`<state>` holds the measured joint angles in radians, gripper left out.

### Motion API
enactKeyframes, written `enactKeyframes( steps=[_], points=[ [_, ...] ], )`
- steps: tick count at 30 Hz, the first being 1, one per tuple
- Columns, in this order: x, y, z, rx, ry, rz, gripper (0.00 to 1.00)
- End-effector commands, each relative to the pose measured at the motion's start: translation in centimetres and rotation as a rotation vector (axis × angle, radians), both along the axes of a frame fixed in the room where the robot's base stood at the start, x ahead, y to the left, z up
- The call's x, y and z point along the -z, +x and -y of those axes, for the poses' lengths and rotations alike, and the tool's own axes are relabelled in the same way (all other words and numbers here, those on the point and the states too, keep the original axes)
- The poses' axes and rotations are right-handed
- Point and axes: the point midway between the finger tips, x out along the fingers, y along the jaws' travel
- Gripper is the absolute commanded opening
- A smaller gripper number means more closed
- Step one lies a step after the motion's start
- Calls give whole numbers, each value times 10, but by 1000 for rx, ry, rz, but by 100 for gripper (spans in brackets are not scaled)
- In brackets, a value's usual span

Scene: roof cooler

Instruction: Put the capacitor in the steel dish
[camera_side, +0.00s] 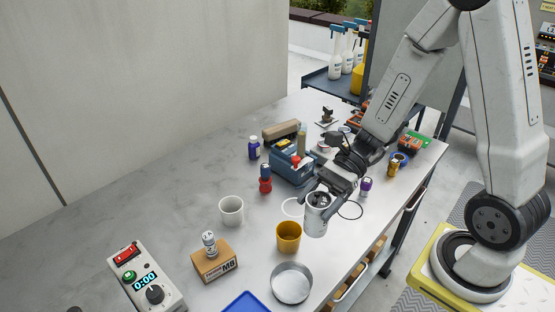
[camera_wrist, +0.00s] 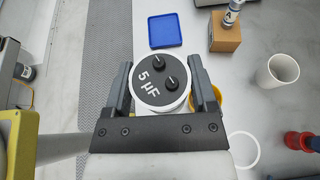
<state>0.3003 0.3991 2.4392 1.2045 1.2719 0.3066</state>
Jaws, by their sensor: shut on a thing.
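The capacitor (camera_side: 317,214) is a silver can with a black top. In the wrist view the capacitor's top (camera_wrist: 160,82) reads "5 µF" and has two terminals. My gripper (camera_side: 318,198) is shut on it, with one finger on each side, and it also shows in the wrist view (camera_wrist: 162,85). The capacitor looks upright and held above the table, behind and to the right of the yellow cup. The steel dish (camera_side: 291,283) is a round, shallow, empty metal dish near the table's front edge. I cannot make out the dish in the wrist view.
A yellow cup (camera_side: 288,237) stands just behind the dish. A white cup (camera_side: 231,210), a cardboard box (camera_side: 214,262) with a small bottle on it, a blue tray (camera_side: 245,303) and a timer box (camera_side: 146,280) stand to the left. Tools and bottles crowd the back.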

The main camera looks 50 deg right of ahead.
Motion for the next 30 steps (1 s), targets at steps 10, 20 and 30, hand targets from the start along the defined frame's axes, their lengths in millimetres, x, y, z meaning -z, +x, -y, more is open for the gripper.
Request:
enactKeyframes(
  steps=[10,20,30],
  points=[
    [14,-6,-58,-244,1,-1,0],
    [21,-13,-84,-350,0,0,0],
    [27,-14,-85,-354,1,-3,0]
  ],
)
